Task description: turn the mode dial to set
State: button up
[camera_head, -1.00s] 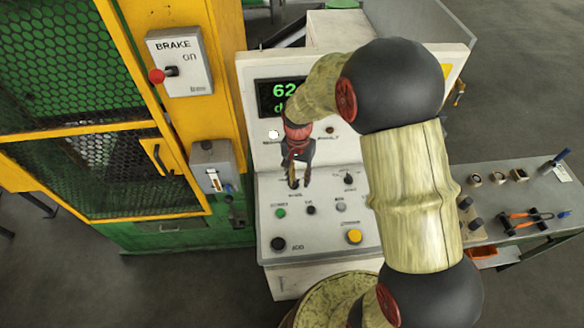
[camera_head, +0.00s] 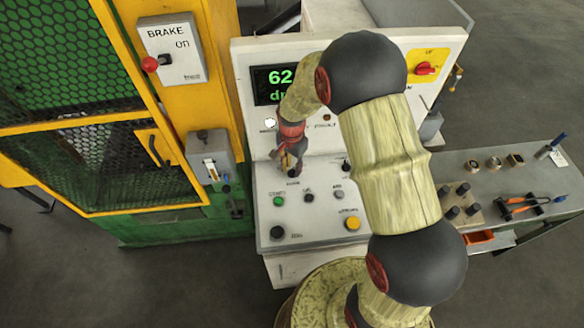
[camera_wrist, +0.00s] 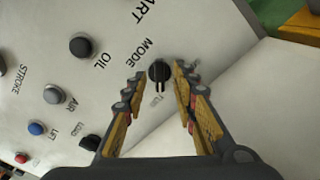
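The mode dial (camera_wrist: 159,72) is a small black knob with a pointer, on the sloping white panel beside the printed word MODE. In the wrist view it lies between the fingertips of my gripper (camera_wrist: 160,82), with a gap on each side. My gripper is open. In the head view my gripper (camera_head: 288,166) is over the upper left of the control panel (camera_head: 335,215), and the dial shows only as a dark spot at the fingers. The small lettering around the dial is too blurred to read.
A green button (camera_head: 278,201), a yellow button (camera_head: 352,223) and a black button (camera_head: 277,232) sit lower on the panel. The upright display panel (camera_head: 245,130) rises behind. A yellow post with a brake switch box (camera_head: 172,48) stands left. A side bench (camera_head: 470,160) is at right.

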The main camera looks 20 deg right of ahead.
jog(key=shift+f, duration=0.35)
jog(key=shift+c, duration=0.4)
grip_shut()
